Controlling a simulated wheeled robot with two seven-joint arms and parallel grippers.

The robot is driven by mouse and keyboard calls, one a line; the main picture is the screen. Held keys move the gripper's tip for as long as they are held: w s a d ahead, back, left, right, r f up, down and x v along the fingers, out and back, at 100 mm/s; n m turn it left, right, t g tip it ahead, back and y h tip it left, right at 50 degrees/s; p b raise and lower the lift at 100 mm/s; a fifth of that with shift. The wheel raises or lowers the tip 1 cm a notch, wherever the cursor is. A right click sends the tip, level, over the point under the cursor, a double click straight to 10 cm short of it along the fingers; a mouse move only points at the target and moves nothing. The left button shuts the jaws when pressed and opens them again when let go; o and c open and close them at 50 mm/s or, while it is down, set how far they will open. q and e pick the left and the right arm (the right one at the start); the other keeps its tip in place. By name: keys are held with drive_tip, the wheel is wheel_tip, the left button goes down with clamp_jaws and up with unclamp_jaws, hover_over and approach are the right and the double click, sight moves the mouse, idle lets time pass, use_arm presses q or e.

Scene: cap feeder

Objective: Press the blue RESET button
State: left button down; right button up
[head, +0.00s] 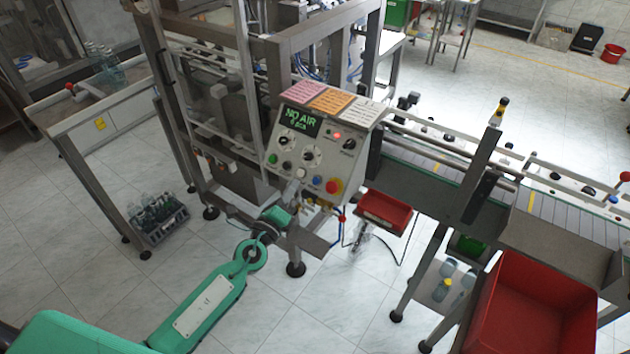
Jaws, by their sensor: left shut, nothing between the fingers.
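A grey control panel (318,152) on the machine's front has a green display that reads NO AIR, a lit red lamp (337,135), dark knobs and a row of small buttons. A small blue button (317,181) appears low on the panel, just left of the big red button (333,186); its label is too small to read. My left gripper (298,188) is shut and empty, close to the panel's lower edge, below and left of the blue button. Whether it touches the panel I cannot tell. My right gripper is out of view.
A red tray (385,212) sits right of the panel, below the conveyor (430,165). A large red bin (535,305) stands at the lower right. A side table (90,110) with bottles is at the left, and a crate (160,218) of bottles is on the floor.

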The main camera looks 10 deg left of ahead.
sight(316, 181)
use_arm(q)
drive_tip(key=shift+w+d+f+b, duration=0.4)
drive_tip(key=shift+w+f+b, duration=0.45)
drive_tip(key=shift+w, duration=0.3)
drive_tip(key=shift+w+d+f+b, duration=0.45)
drive_tip(key=shift+w+f+b, duration=0.4)
drive_tip(key=shift+w, duration=0.3)
drive_tip(key=shift+w+d+f+b, duration=0.4)
drive_tip(key=shift+w+f+b, duration=0.4)
drive_tip(key=shift+w, duration=0.35)
drive_tip(key=shift+w+d+f+b, duration=0.1)
drive_tip(key=shift+w+f+b, duration=0.15)
drive_tip(key=shift+w+b, duration=0.1)
drive_tip(key=shift+w+d+f+b, duration=0.1)
drive_tip(key=shift+w+f+b, duration=0.15)
drive_tip(key=shift+b, duration=0.1)
drive_tip(key=shift+s+r, duration=0.1)
idle(0.3)
drive_tip(key=shift+s+a+r+p, duration=0.2)
drive_tip(key=shift+s+r+p, duration=0.25)
drive_tip(key=shift+s, duration=0.1)
